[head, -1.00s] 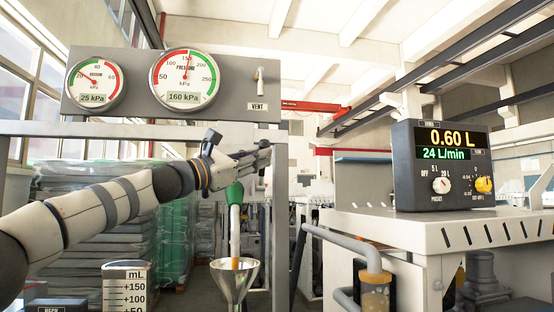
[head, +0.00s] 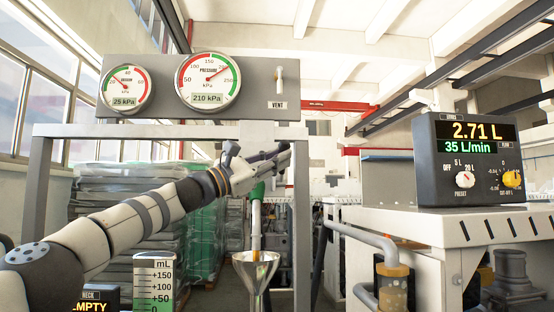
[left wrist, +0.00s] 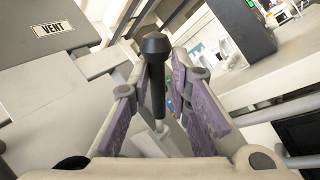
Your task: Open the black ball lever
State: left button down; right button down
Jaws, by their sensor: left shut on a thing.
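The black ball lever (left wrist: 154,44) shows in the left wrist view, with a black ball on top of a dark stem. My left gripper (left wrist: 157,75) is shut on it, with a purple-padded finger on each side of the stem. In the head view my left gripper (head: 279,156) is above the green nozzle (head: 257,191), and the lever cannot be made out clearly there. A pale liquid column runs from the nozzle into the metal funnel (head: 257,268). The meter (head: 466,160) reads 2.71 L and 35 L/min. My right gripper is not in view.
A grey panel carries a vacuum gauge (head: 126,89) at 25 kPa, a pressure gauge (head: 208,80) at 210 kPa and a white VENT handle (head: 279,78). A graduated cylinder (head: 154,282) stands at lower left. The bench (head: 452,222) with pipes is at right.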

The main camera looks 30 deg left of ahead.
pick_arm(q)
jog(key=shift+r, duration=0.1)
jog(key=c, duration=1.7)
grip_release()
jog(key=shift+s, duration=0.1)
jog(key=shift+o, duration=0.5)
jog(key=shift+s+d, duration=0.1)
jog(key=v, duration=1.2)
